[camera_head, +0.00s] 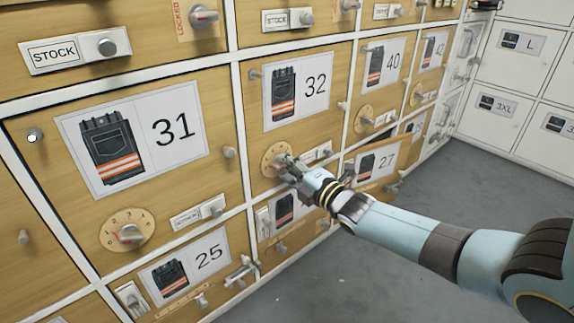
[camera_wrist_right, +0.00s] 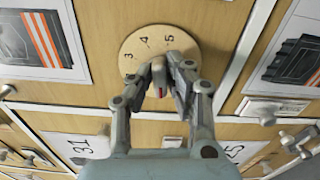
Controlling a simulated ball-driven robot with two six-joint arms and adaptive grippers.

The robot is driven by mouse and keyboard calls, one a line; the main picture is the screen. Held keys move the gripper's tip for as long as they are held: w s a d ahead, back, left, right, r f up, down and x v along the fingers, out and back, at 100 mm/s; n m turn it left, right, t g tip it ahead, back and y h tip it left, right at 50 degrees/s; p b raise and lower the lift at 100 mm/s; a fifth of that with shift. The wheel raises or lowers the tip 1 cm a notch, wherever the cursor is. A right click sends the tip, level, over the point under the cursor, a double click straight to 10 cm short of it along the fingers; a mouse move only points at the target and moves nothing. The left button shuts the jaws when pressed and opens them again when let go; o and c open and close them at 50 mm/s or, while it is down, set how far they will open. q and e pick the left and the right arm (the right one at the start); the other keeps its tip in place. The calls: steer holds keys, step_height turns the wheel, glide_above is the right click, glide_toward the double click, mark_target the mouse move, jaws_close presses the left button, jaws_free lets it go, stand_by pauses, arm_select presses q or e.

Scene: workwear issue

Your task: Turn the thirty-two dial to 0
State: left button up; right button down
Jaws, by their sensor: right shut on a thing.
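The thirty-two dial (camera_head: 268,154) is a round wooden disc on the light wood door below the label 32 (camera_head: 316,86). In the right wrist view, the dial (camera_wrist_right: 145,38) shows the numbers 3, 4 and 5. My right gripper (camera_head: 285,164) is at the dial, partly covering it. In the right wrist view, my right gripper (camera_wrist_right: 163,76) is shut on the dial's knob (camera_wrist_right: 160,90), with one finger on each side. A red mark shows on the knob between the fingers. My left gripper is not in view.
Door 31 (camera_head: 170,180) at left has its own dial (camera_head: 127,230) with a red mark. A stock slider (camera_head: 317,152) sits just right of the gripper. Door 27 (camera_head: 375,170) stands close to my right forearm. Grey floor (camera_head: 420,190) is clear at right.

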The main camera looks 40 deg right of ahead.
steer(key=shift+f+n, duration=0.1)
steer(key=shift+n, duration=0.2)
stand_by(0.4)
steer(key=c, duration=1.3)
jaws_free()
steer(key=s, duration=1.2)
steer(key=shift+d, duration=0.4)
steer(key=shift+s, duration=0.1)
